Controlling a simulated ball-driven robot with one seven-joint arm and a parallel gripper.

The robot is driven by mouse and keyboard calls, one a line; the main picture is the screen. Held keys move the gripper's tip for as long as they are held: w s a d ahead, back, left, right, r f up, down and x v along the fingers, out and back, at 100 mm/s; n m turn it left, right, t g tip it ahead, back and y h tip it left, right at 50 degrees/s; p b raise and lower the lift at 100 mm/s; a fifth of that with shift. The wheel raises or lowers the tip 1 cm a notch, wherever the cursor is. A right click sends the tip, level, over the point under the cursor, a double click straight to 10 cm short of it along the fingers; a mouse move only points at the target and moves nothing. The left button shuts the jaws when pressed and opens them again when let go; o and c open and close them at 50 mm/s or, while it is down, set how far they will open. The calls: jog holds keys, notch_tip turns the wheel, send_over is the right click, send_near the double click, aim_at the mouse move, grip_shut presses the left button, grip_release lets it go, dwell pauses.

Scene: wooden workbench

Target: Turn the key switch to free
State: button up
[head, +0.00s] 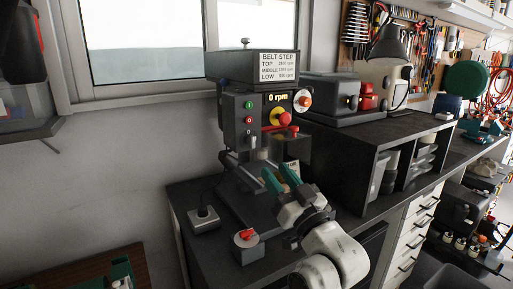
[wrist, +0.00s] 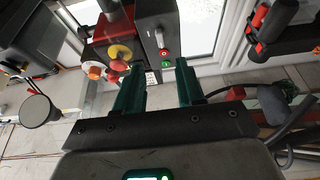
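A black and grey machine (head: 237,118) stands on the bench, with a "BELT STEP" label and a "0 rpm" display. An orange knob on a white disc (head: 303,101) sits at the panel's right. A small grey box with a red rotary handle (head: 246,236) stands at the bench's front edge. No "free" marking is readable, so I cannot tell which is the key switch. My gripper (head: 281,177) is open and empty, below the control panel. In the wrist view, its green fingers (wrist: 160,68) are apart, with the orange knob (wrist: 95,73) left of them.
Another small box with a cord (head: 205,218) stands left of the machine's base. A dark shelf unit (head: 375,140) and a lamp (head: 392,45) stand to the right.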

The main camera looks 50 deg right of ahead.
aim_at(254, 143)
jog(key=p+x, duration=0.3)
jog(key=x, duration=0.5)
jog(key=shift+w+r, duration=0.1)
jog(key=shift+w, duration=0.15)
jog(key=shift+x, duration=0.8)
grip_shut()
